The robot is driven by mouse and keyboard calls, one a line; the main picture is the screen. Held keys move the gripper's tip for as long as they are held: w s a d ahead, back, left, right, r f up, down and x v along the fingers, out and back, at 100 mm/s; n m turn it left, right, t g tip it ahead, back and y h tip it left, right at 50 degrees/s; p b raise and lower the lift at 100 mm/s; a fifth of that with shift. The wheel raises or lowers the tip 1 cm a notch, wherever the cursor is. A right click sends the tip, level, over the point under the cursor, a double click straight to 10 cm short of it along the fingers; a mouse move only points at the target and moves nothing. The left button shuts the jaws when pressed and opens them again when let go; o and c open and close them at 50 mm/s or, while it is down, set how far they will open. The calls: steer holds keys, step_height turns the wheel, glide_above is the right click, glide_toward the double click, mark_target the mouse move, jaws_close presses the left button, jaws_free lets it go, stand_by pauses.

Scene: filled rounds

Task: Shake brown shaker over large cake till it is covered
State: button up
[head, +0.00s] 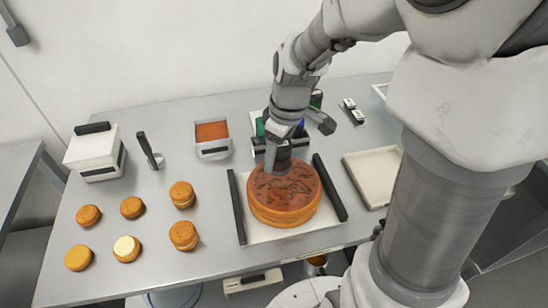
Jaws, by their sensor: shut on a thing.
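The large round cake (284,205) sits on a pale tray (272,235) with dark handles at its left and right. Its top is reddish brown with darker patches, and its side is golden. My gripper (279,137) points down over the cake's back edge, shut on what looks like a shaker (277,159). The held thing shows as a small grey shape just above the cake top; its brown part cannot be made out. The fingers and most of the held thing are hidden or too small to tell apart.
A rack with green and blue items (260,127) stands behind my gripper. A container of orange-brown filling (212,131), a white box (94,151) and several small round cakes (182,194) are at left. An empty pale tray (374,172) lies at right, near my arm.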

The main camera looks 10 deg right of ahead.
steer(key=shift+r+p, duration=1.6)
steer(key=shift+r, duration=0.7)
steer(key=shift+d+f, duration=0.1)
